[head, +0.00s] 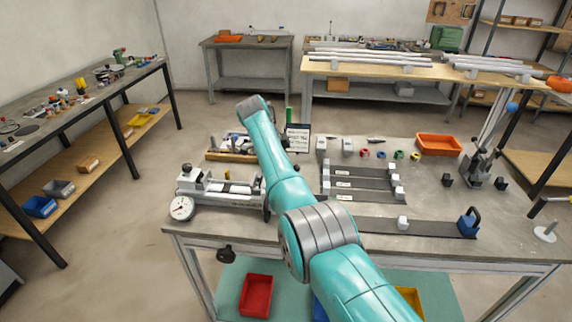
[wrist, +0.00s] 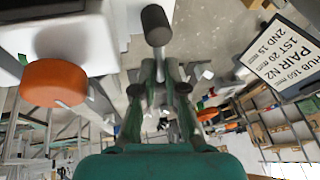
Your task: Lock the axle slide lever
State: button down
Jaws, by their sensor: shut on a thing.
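In the wrist view a pale lever rod with a dark cylindrical knob (wrist: 155,25) sticks up beyond my fingertips; it appears to be the axle slide lever. My gripper (wrist: 160,70) is shut on the lever, with its fingers either side of the rod below the knob. In the head view my arm hides the gripper and the lever. The grey frame jig (head: 215,190) stands on the left part of the bench, with a white dial gauge (head: 181,208) at its front left corner.
A printed sign (head: 298,137) stands behind my arm; it is close at right in the wrist view (wrist: 283,62). An orange round part (wrist: 52,87) beside a white block is at left there. Slide rails (head: 360,183), an orange tray (head: 438,144) and a blue block (head: 467,225) lie to the right.

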jog(key=shift+s+m, duration=0.15)
jog(key=shift+m, duration=0.25)
jog(key=shift+s+g, duration=0.1)
jog(key=shift+g, duration=0.2)
jog(key=c, duration=1.2)
grip_release()
jog(key=shift+a, duration=0.1)
jog(key=v, duration=1.2)
jog(key=shift+f, duration=0.1)
